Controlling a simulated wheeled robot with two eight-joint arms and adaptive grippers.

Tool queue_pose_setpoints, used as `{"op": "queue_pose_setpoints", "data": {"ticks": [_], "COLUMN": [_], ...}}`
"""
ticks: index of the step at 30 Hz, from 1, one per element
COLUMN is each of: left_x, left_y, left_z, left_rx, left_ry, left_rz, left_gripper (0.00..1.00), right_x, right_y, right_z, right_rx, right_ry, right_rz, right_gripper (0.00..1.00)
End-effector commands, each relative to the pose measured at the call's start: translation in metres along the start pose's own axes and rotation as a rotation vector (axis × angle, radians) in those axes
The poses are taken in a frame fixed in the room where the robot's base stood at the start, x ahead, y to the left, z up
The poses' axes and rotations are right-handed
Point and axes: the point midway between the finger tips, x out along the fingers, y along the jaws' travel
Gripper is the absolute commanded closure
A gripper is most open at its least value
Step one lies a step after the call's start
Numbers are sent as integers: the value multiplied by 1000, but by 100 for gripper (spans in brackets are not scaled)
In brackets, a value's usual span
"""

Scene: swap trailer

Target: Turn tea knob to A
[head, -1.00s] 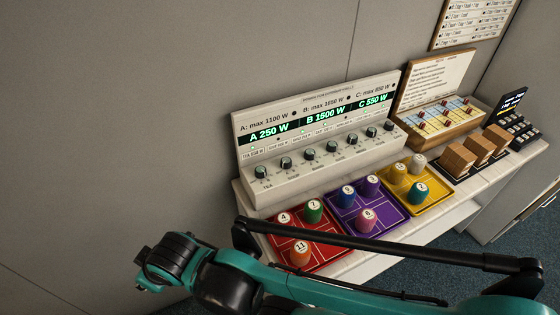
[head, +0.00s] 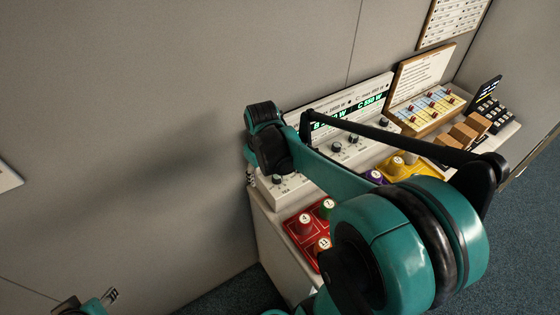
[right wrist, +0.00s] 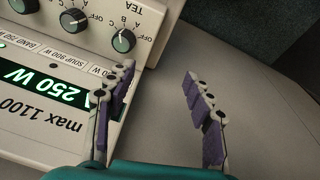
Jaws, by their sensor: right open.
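The tea knob (right wrist: 124,40) is a dark round knob with a pale mark, on the front of a cream panel (right wrist: 60,150), beside its TEA label. Letters and OFF stand around it; I cannot tell its setting. In the head view the tea knob (head: 277,180) is at the panel's left end. My right gripper (right wrist: 158,72) is open and empty; one fingertip is close to the tea knob, the other over the grey background past the panel's edge. In the head view my right gripper (head: 251,177) hangs by the panel's left end. My left gripper (head: 110,295) shows partly at bottom left.
More knobs (right wrist: 74,20) sit beside the tea knob. A green display (right wrist: 60,90) reads 250 W. A red tray (head: 290,228) with numbered pegs lies before the panel, partly hidden by my right arm. A yellow tray (head: 382,165) is farther right. The wall stands behind.

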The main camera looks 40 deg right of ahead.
Motion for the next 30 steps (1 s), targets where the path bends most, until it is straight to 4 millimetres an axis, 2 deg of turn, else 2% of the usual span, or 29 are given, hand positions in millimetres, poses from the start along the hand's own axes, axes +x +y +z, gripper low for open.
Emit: {"op": "queue_pose_setpoints", "data": {"ticks": [1,3,6,9,14,24,30], "left_x": [-16,-24,-33,-38,-36,-22,-20], "left_y": [0,0,0,0,0,0,0], "left_z": [-11,-17,-24,-27,-25,-16,-14], "left_rx": [0,0,0,0,0,0,0], "left_ry": [0,0,0,0,0,0,0], "left_rz": [0,0,0,0,0,0,0], "left_gripper": [60,60,60,60,60,60,60], "right_x": [-7,-3,3,8,22,76,89], "right_y": [18,37,56,68,72,68,67], "right_z": [-7,-10,-11,-10,-8,1,3], "right_rx": [0,-9,-20,-28,-32,-32,-32], "right_ry": [-35,-82,-129,-158,-172,-170,-170], "right_rz": [-10,-27,-50,-66,-75,-74,-74], "right_gripper": [47,47,47,47,47,47,47]}}
